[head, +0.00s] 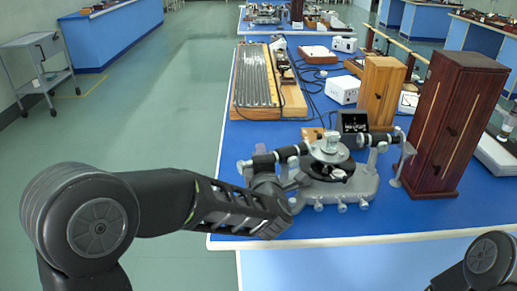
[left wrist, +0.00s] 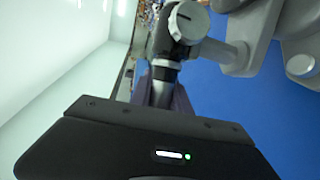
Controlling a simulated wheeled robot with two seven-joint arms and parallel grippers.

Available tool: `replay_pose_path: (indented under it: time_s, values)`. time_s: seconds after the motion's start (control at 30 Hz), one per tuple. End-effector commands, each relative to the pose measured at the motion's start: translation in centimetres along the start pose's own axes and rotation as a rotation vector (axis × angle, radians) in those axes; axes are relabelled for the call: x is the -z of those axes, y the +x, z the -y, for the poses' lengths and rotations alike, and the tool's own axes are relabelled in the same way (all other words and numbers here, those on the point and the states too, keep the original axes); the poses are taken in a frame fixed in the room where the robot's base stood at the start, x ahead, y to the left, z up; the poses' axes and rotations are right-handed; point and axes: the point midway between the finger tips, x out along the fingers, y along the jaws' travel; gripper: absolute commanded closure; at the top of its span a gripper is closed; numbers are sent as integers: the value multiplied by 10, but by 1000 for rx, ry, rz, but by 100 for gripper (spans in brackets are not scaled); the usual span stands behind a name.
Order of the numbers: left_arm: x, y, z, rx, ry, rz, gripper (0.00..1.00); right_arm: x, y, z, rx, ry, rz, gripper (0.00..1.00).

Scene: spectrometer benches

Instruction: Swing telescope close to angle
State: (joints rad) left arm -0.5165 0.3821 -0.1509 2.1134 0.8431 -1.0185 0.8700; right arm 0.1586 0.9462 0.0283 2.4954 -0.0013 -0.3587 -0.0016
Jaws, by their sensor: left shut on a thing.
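The spectrometer (head: 345,190) stands on the blue bench near its front edge, with a grey base and a round central table (head: 329,152). Its dark telescope tube (head: 264,160) points left from the centre. My left gripper (head: 268,180) is at the telescope, shut on it; my own arm partly hides the contact. My right gripper is out of view; only part of that arm shows at the lower right.
A tall dark wooden box (head: 452,125) and a lighter wooden box (head: 381,90) stand right of and behind the spectrometer. A black display box (head: 352,124) is close behind it. A long ribbed board (head: 256,75) lies at the back left.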

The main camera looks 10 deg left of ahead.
Motion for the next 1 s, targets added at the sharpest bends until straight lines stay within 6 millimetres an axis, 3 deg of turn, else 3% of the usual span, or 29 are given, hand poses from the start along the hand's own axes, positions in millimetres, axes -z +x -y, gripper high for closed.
replay_pose_path:
  time_s: [0.27, 0.3, 0.53, 0.83, 1.0]
  values:
    - [-2, -2, -1, -2, 1, 1, 100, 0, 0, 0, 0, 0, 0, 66]
    - [-2, -2, -1, -2, 1, 1, 76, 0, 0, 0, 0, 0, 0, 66]
    - [-1, -1, 0, -1, 1, -1, 57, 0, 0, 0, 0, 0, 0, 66]
    - [-1, -2, 0, 0, 1, -2, 56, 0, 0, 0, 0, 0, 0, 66]
    - [-1, -14, 0, -1, -1, -2, 56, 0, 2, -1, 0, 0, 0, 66]
